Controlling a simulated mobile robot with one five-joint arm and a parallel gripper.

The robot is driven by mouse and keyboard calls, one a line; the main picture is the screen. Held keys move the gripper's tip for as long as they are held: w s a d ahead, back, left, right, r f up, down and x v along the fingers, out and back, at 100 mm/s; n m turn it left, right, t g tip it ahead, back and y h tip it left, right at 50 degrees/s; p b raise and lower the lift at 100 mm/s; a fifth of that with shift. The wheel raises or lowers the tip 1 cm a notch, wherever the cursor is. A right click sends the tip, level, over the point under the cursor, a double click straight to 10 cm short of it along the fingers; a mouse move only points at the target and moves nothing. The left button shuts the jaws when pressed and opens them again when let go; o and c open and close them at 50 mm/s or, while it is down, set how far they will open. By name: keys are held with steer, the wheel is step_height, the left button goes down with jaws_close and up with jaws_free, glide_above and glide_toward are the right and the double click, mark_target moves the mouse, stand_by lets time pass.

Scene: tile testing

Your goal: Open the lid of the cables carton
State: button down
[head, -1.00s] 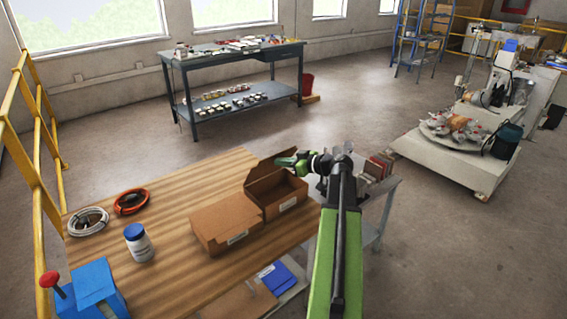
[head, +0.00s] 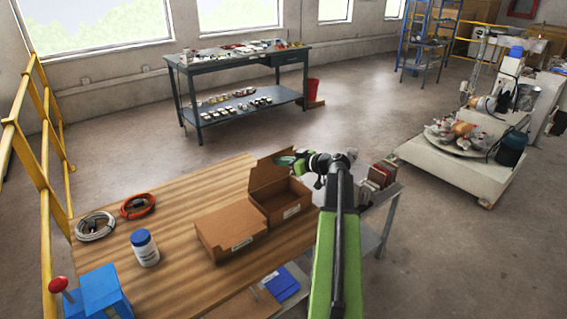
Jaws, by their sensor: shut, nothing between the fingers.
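Two brown cardboard cartons stand side by side on the wooden table. The back right carton (head: 282,208) has its lid (head: 268,173) raised at the far left side, and its inside shows. The front left carton (head: 231,229) has its lid down. Each has a white label on its front, too small to read, so I cannot tell which is the cables carton. My gripper (head: 285,160) is at the upper part of the raised lid, on its inner side above the open carton. It is shut and holds nothing; whether it touches the lid is unclear.
A blue box with a red knob (head: 98,292) is at front left. Upright thin pieces (head: 381,174) stand right of my gripper.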

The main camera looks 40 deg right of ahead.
steer(key=shift+w+r+p, duration=0.2)
steer(key=shift+w+r, duration=0.05)
steer(key=shift+w, duration=0.25)
steer(key=shift+w+r+p, duration=0.15)
steer(key=shift+w+r, duration=0.05)
steer(key=shift+w, duration=0.25)
steer(key=shift+w+d+r+p, duration=0.1)
steer(key=shift+w+r+p, duration=0.15)
steer(key=shift+w, duration=0.45)
steer(key=shift+w+d+r+p, duration=0.1)
steer(key=shift+w+r+p, duration=0.1)
steer(key=shift+w, duration=0.65)
steer(key=shift+w+r, duration=0.15)
steer(key=shift+w, duration=0.9)
